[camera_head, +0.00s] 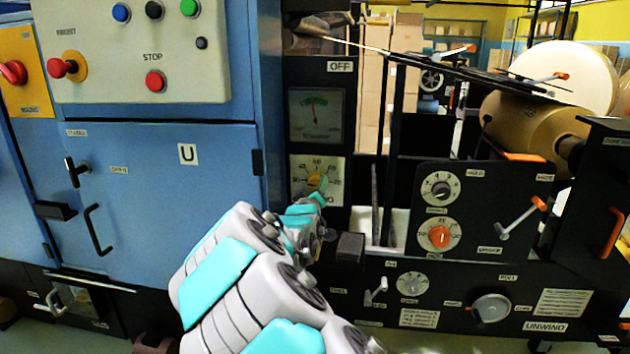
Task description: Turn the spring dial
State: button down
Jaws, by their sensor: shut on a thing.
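The fingertips and the lower part of the knob are hard to make out behind the teal and grey wrist.
A gauge (316,115) is above the dial. A black block (350,246) juts out right of my wrist. Further right are a black-knob dial (440,189), an orange-red dial (439,236) and an orange-tipped lever (521,218). A blue cabinet (150,230) stands left.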

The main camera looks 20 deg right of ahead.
jog(key=shift+r+n, duration=0.15)
jog(key=shift+n, duration=0.45)
jog(key=shift+c, duration=1.2)
grip_release()
jog(key=shift+v, duration=3.9)
